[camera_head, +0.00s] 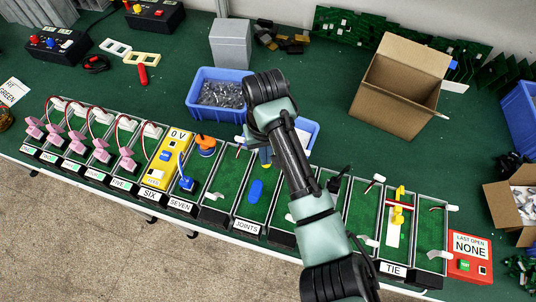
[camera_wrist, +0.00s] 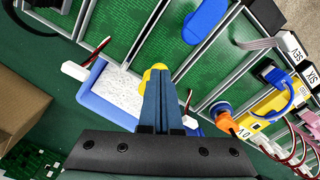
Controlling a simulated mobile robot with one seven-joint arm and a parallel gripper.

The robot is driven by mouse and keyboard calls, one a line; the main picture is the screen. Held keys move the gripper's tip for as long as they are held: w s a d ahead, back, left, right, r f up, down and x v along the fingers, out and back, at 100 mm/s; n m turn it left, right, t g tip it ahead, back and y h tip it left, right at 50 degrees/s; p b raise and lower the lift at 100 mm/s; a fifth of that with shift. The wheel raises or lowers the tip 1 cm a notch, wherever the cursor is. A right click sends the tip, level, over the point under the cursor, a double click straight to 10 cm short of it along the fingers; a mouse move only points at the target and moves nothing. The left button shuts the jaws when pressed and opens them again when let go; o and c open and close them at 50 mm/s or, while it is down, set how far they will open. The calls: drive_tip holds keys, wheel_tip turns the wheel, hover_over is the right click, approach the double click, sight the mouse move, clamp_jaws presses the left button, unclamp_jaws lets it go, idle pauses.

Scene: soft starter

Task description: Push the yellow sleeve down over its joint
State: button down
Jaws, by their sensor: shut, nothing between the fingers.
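The yellow sleeve (camera_wrist: 153,71) shows in the wrist view just at the tips of my gripper (camera_wrist: 160,88), partly hidden behind them. Its joint is hidden, and I cannot tell whether the fingertips touch the sleeve. In the head view my gripper (camera_head: 266,158) is small and mostly covered by my arm, above the back edge of the green compartments. Its fingers are shut together with nothing between them. A blue sleeve (camera_head: 256,190) lies in the JOINTS compartment; it also shows in the wrist view (camera_wrist: 205,20).
A blue tray with a white lining (camera_wrist: 92,103) lies beside my fingers. An orange-topped part (camera_head: 206,145) stands to the left. A blue bin of small parts (camera_head: 218,78) and an open cardboard box (camera_head: 380,105) stand behind. Yellow parts (camera_head: 398,208) sit in the TIE compartment.

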drive_tip(key=shift+f+b, duration=0.55)
drive_tip(key=shift+f, duration=0.55)
wheel_tip(320, 180, up, 9)
drive_tip(key=p, duration=0.9)
drive_tip(key=shift+p, duration=0.3)
